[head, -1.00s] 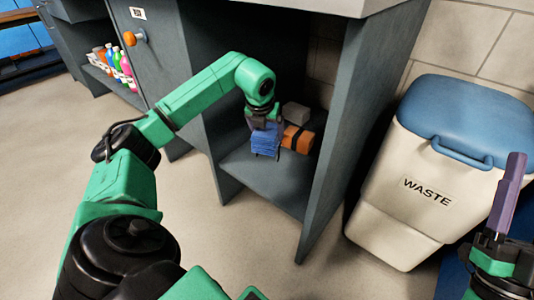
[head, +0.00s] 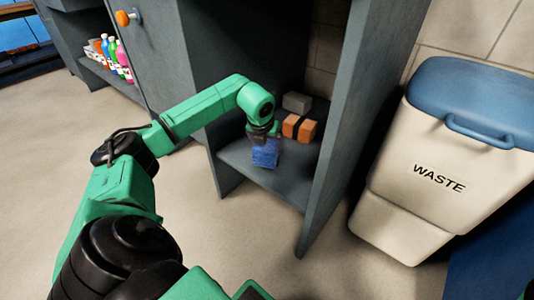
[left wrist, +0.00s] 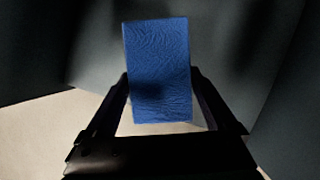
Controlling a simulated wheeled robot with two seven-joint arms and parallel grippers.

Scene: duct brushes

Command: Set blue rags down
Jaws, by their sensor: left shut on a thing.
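The blue rags (head: 265,154) are a folded blue stack in the open bay of the grey cabinet, low over the bay's shelf (head: 283,186). My left gripper (head: 263,136) is above them and shut on them. In the left wrist view the blue rags (left wrist: 158,75) stand between the two dark fingers (left wrist: 165,110). I cannot tell whether the rags touch the shelf. My right gripper is not in view.
An orange block with a dark band (head: 299,127) and a grey block (head: 297,102) sit behind the rags on the shelf. The bay's right side panel (head: 345,130) stands close by. A waste bin (head: 440,170) stands to the right. Bottles (head: 110,55) fill another bay at left.

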